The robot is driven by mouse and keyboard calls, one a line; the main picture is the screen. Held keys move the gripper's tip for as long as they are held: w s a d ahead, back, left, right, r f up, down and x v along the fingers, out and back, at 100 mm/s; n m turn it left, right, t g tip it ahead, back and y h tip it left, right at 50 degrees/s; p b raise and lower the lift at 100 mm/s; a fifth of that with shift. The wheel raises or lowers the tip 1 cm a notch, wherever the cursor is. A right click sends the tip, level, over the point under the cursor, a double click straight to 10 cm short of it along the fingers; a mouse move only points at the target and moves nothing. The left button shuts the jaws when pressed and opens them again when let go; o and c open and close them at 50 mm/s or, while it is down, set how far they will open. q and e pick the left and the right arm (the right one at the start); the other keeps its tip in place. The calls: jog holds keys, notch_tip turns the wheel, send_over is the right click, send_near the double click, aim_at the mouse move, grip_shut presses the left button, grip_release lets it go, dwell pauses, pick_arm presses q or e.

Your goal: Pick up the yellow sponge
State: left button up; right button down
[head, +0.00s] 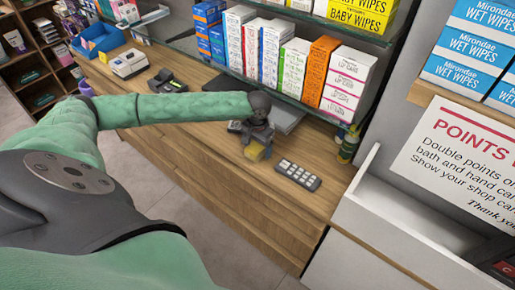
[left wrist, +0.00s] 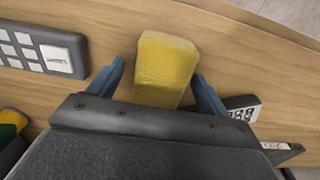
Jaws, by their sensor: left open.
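The yellow sponge (head: 254,152) lies on the wooden counter (head: 205,165) in the head view, right by my left gripper (head: 254,146). In the left wrist view the sponge (left wrist: 164,70) is a yellow block between the two blue fingers of my left gripper (left wrist: 160,82). The fingers are apart, with a gap visible on each side of the sponge. The sponge's near end is hidden behind the gripper body. My right gripper is in neither view.
A grey keypad (head: 298,176) lies right of the sponge in the head view. A dark device with a patterned label (left wrist: 242,108) is close to one finger in the wrist view. A small bottle (head: 349,146) stands farther right. Boxes (head: 285,60) line the shelf behind.

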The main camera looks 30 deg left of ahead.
aim_at(258, 145)
pick_arm(q)
jog(key=c, duration=1.1)
jog(key=shift+o, duration=0.2)
jog(key=shift+r, duration=0.15)
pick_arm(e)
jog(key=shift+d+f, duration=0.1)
